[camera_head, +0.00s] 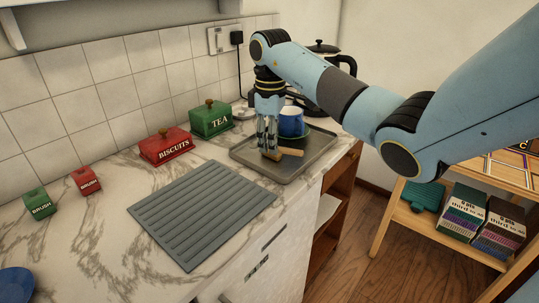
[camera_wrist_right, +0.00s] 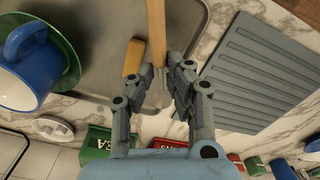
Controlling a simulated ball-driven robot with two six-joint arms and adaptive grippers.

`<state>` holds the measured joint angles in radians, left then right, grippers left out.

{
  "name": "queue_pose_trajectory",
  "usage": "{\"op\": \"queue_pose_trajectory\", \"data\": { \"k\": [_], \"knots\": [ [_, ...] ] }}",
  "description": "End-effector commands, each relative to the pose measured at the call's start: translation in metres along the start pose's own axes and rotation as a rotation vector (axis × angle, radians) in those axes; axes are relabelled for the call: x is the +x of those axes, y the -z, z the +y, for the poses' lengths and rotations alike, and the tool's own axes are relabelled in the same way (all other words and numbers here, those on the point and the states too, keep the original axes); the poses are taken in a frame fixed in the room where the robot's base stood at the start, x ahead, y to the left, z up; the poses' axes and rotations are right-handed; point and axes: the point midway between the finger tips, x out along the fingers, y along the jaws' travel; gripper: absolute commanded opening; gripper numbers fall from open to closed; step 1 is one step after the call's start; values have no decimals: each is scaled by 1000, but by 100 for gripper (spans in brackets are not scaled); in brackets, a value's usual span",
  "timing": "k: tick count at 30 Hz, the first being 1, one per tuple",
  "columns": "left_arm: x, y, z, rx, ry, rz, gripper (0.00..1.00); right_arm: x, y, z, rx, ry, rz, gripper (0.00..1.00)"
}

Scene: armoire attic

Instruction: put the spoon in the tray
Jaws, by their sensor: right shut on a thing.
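My right gripper (camera_head: 268,146) points down over the grey tray (camera_head: 313,148), with its jaws shut on the spoon (camera_head: 291,152). In the right wrist view the spoon (camera_wrist_right: 156,30) is a pale wooden stick running from between the fingertips (camera_wrist_right: 164,74) to the top edge; its far end is out of frame. It is over the tray (camera_wrist_right: 105,75); I cannot tell whether it touches the floor. A shorter, darker wooden piece (camera_wrist_right: 133,58) shows beside it, over the tray. My left gripper is not in view.
A blue mug (camera_head: 291,121) on a green saucer stands at the tray's back, close behind the gripper. A grey ribbed mat (camera_head: 200,215) lies in front left. Green TEA (camera_head: 211,119) and red BISCUITS (camera_head: 166,146) boxes stand along the wall. A kettle (camera_head: 336,95) stands behind.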

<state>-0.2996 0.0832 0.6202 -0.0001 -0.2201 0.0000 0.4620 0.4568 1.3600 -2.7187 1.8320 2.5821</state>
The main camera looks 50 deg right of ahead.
Motion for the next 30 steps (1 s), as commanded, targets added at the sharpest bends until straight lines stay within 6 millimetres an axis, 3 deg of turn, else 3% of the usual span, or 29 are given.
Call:
{"op": "queue_pose_trajectory", "data": {
  "k": [11, 17, 18, 20, 30],
  "knots": [
    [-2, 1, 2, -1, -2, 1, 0, 42, 3, -2, 0, 0, -2, 0],
    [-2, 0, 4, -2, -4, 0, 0, 44, 2, -2, -1, 1, -4, 0],
    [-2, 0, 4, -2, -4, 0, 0, 44, 2, -2, -1, 2, -4, 18],
    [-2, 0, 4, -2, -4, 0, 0, 44, 2, -2, -1, 1, -4, 24],
    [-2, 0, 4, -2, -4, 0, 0, 39, 3, -1, -1, -1, 0, 24]
  ]
}}
